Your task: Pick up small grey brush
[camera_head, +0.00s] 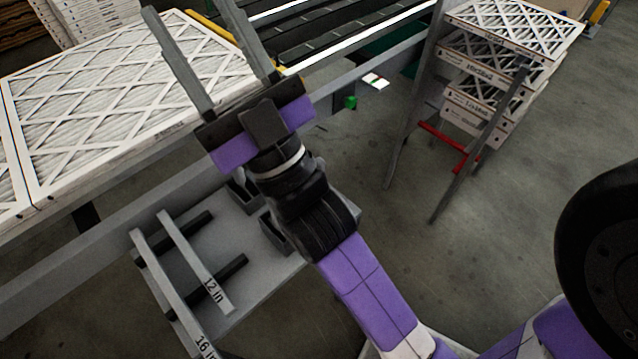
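I cannot make out a small grey brush in this view. My gripper (188,12) is at the upper left, reaching away from me over the large white filters. Its two long grey fingers stand wide apart, and I see nothing held between them. The fingers and the black and purple gripper body hide part of the filter surface and the edge behind them.
Large pleated filters (110,100) lie at the left. Below them, a grey shelf (215,290) carries bars marked "12 in" and "16 in" and small dark holders (274,232). Boxed filters (500,75) are stacked on a rack at upper right. Grey floor is open at right.

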